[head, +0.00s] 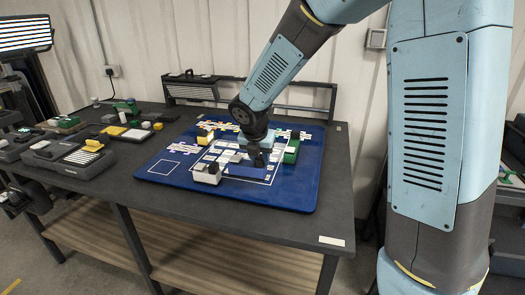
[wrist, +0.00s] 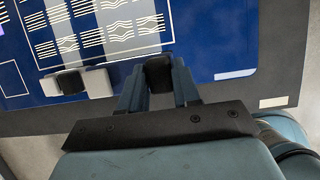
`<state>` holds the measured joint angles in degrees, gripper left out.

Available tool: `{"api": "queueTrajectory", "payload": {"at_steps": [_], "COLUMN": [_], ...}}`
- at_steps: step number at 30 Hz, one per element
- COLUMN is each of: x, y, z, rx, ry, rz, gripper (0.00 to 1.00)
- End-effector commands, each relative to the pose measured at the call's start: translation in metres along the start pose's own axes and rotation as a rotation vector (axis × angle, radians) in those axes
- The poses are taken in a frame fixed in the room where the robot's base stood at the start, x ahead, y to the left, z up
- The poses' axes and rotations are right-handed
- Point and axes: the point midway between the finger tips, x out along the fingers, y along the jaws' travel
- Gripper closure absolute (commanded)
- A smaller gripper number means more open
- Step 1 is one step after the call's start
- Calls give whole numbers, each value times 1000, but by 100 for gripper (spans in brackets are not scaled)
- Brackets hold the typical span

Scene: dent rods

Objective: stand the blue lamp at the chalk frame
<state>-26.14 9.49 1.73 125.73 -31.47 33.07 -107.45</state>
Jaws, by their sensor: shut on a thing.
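The blue lamp (head: 246,169) is a low blue block at the middle of the blue board (head: 285,203), directly under my gripper (head: 256,152). In the wrist view, my gripper (wrist: 160,80) is shut on a black knob (wrist: 158,73), which looks like the lamp's handle. The lamp's blue body is hard to tell from the board there. Whether the lamp touches the board is unclear. The chalk frame (head: 164,167) is a thin white square outline at the board's left end, with nothing in it.
A white block with a black knob (head: 207,173) stands between lamp and frame, left of the gripper in the wrist view (wrist: 98,83). A grey tray (head: 70,156) lies beyond the board's left edge.

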Motion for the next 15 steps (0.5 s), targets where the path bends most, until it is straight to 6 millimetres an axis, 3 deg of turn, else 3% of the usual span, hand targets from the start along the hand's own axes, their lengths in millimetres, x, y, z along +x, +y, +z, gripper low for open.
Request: {"api": "queueTrajectory", "payload": {"at_steps": [15], "x": [37], "y": [0], "z": [-15], "rx": [-1], "ry": [0], "rz": [0], "gripper": [100]}}
